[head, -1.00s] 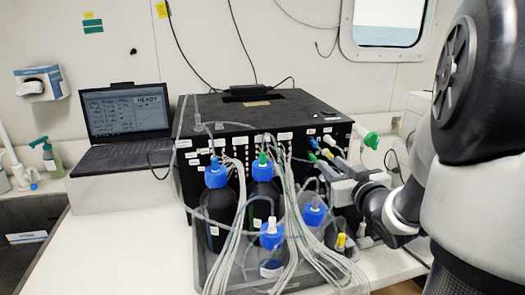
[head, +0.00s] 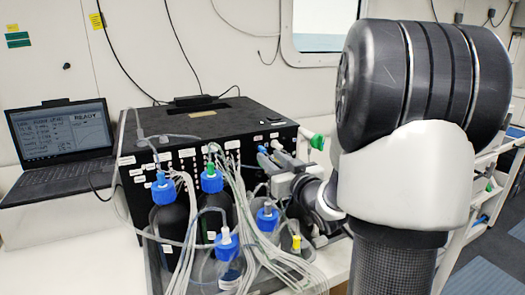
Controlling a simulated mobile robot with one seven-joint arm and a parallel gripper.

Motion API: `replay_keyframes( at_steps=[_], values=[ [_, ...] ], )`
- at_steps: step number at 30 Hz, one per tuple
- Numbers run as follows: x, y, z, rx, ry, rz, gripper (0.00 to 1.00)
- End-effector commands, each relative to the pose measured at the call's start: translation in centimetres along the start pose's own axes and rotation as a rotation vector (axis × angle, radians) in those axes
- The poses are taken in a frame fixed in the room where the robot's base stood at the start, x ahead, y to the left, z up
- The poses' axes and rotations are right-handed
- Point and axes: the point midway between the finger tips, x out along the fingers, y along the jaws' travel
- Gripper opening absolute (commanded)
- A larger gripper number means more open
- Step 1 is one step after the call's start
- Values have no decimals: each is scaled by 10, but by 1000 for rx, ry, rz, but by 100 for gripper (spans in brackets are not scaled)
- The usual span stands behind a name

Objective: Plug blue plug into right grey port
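The black box (head: 198,124) on the bench has a front panel with several labelled ports and small plugs. A small blue plug-like piece (head: 262,149) shows at the right part of this panel, just above and left of my gripper's tips. My gripper (head: 272,168) is right in front of the panel's right part, reaching in from the right. Its fingertips are small and partly merged with the panel and tubes, so I cannot tell whether they are shut on the blue plug. The grey ports are not clearly told apart; the gripper covers part of that area.
Bottles with blue caps (head: 163,188) and a bundle of clear tubes (head: 255,225) stand before the box, left of and below my gripper. A green-capped white fitting (head: 317,141) sticks out at the panel's right end. A laptop (head: 62,150) stands left.

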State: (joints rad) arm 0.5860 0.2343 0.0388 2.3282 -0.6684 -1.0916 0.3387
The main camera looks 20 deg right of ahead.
Motion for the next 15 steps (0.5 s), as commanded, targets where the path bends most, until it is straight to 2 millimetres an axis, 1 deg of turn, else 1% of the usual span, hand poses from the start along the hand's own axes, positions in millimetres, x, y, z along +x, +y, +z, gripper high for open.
replay_keyframes(
  at_steps=[1,6,10,15],
  values=[
    [8,-1,2,-1,0,-3,30],
    [28,-1,1,0,1,-2,30],
    [37,0,1,0,0,-1,30],
    [42,0,0,0,0,-1,30]
  ],
)
